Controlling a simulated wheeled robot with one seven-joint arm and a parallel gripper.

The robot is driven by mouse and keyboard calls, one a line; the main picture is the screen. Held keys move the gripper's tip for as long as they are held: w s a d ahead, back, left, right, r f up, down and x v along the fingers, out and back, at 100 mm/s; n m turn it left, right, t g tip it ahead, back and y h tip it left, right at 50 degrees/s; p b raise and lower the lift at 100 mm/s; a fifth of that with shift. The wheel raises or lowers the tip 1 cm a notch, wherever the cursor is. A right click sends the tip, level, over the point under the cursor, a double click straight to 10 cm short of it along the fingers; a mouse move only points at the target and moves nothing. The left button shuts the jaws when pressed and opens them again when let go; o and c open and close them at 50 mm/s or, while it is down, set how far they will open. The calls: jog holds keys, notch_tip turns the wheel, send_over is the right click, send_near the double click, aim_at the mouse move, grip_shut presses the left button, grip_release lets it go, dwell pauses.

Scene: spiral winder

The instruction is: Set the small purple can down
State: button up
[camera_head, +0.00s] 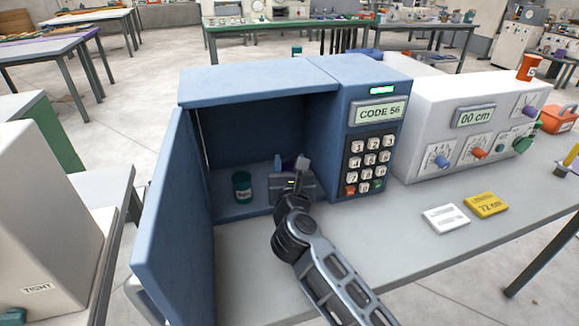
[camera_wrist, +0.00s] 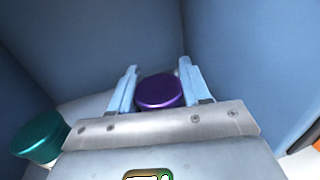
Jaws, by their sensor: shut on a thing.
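The small purple can (camera_wrist: 160,92) is between the two pale blue fingers of my gripper (camera_wrist: 158,74) in the wrist view, seen from its lid end. My gripper (camera_head: 288,165) is shut on it and reaches inside the open blue cabinet (camera_head: 260,84) in the head view. There my wrist hides the can. I cannot tell whether the can's base touches the cabinet floor (camera_head: 228,209).
A teal-lidded can (camera_head: 242,187) stands left of my gripper inside the cabinet; it also shows in the wrist view (camera_wrist: 40,138). The cabinet's door (camera_head: 172,220) is swung open on the left. A keypad (camera_head: 367,165) panel reading "CODE 56" borders the opening on the right.

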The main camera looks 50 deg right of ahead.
jog(key=shift+f, duration=0.1)
jog(key=o, duration=1.2)
